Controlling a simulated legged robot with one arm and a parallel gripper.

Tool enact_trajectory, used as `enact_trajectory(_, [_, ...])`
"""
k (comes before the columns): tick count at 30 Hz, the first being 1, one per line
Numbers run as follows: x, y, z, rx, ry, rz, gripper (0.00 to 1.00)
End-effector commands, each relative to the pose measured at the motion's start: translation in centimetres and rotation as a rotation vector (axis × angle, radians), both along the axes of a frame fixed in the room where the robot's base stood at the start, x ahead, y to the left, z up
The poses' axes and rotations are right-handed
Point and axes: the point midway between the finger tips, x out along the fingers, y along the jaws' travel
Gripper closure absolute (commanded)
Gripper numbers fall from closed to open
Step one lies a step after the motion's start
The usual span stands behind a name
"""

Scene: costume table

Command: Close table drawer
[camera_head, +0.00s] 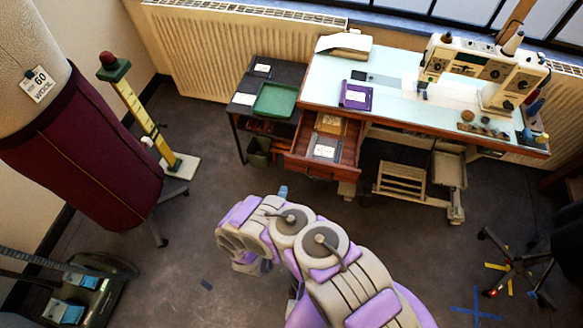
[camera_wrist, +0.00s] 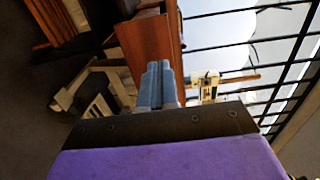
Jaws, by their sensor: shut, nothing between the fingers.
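The table drawer (camera_head: 303,165) is wooden and stands pulled open under the left part of the sewing table (camera_head: 385,107). A card and a tan item lie inside it. In the wrist view, a reddish-brown wooden panel (camera_wrist: 145,42), which looks like the drawer front, is just beyond my fingertips. My gripper (camera_head: 283,191) has its blue fingers together and empty, a little in front and to the left of the drawer front. The shut fingers also show in the wrist view (camera_wrist: 157,84). I cannot tell whether they touch the panel.
A dark side table with a green tray (camera_head: 275,100) stands left of the drawer, with a bin (camera_head: 259,151) below. A sewing machine (camera_head: 482,70) stands on the table and a pedal frame (camera_head: 403,183) beneath. The floor in front of the drawer is clear apart from my arm.

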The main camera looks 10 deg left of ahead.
Motion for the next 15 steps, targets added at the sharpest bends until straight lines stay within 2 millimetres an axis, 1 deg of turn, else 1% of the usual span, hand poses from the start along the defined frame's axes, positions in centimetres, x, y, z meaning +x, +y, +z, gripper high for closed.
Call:
enact_trajectory(1, [1.0,-0.2,0.0,0.002,-0.003,-0.004,1.0])
enact_trajectory(9, [6.4,-0.8,-0.1,0.008,0.0,-0.006,1.0])
enact_trajectory(15, [9.7,-0.8,-0.1,0.006,-0.001,-0.004,1.0])
